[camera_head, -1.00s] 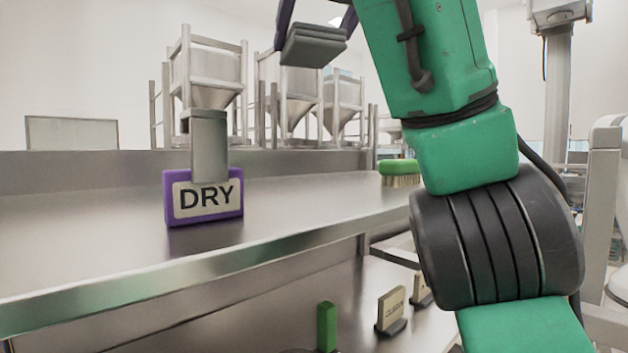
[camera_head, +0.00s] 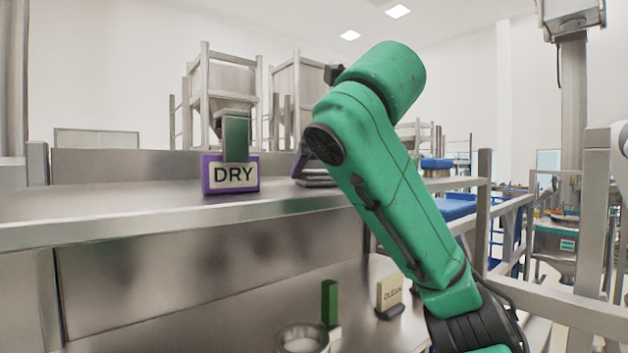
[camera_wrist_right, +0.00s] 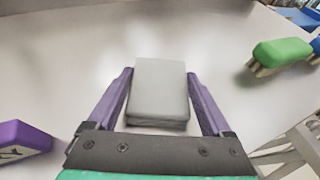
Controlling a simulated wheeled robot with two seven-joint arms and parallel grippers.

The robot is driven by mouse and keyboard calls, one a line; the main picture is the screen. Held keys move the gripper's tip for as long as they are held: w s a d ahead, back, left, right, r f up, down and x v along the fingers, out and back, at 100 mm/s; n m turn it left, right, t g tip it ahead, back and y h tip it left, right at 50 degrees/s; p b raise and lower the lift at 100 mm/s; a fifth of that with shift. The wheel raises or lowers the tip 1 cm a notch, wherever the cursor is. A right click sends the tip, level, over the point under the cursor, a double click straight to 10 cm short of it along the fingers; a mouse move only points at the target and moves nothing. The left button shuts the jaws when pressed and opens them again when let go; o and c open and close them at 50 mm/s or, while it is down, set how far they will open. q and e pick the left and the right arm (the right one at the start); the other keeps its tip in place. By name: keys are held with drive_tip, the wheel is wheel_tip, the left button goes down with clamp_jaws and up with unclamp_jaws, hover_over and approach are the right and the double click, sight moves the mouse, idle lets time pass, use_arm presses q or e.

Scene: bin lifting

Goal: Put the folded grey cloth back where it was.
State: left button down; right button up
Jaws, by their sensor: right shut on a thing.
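The folded grey cloth (camera_head: 318,180) is low over the steel shelf (camera_head: 120,205), just right of the purple DRY sign (camera_head: 230,176). It is partly hidden behind my right arm. In the right wrist view the cloth (camera_wrist_right: 160,88) is a neat stack lying flat between the purple fingers of my right gripper (camera_wrist_right: 159,80), which is shut on its sides. I cannot tell whether its underside touches the shelf. My left gripper is in neither view.
A green brush (camera_wrist_right: 283,50) stands right of the cloth in the right wrist view. A blue brush (camera_head: 436,163) is near the shelf's right end. Below are a CLEAN sign (camera_head: 390,294), a green block (camera_head: 329,302) and a round pot (camera_head: 302,338). The shelf's left is bare.

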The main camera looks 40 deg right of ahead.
drive_tip(key=o, duration=1.1)
drive_tip(key=shift+w+a, duration=0.3)
drive_tip(key=shift+a, duration=0.4)
drive_tip(key=shift+s+d+r, duration=0.15)
drive_tip(key=shift+s+r, duration=0.05)
drive_tip(key=shift+s, duration=0.2)
drive_tip(key=shift+s+d+r, duration=0.15)
drive_tip(key=shift+s, duration=0.25)
drive_tip(key=b+v, duration=0.1)
drive_tip(key=v, duration=1)
drive_tip(key=shift+a, duration=0.15)
drive_tip(key=shift+w, duration=0.1)
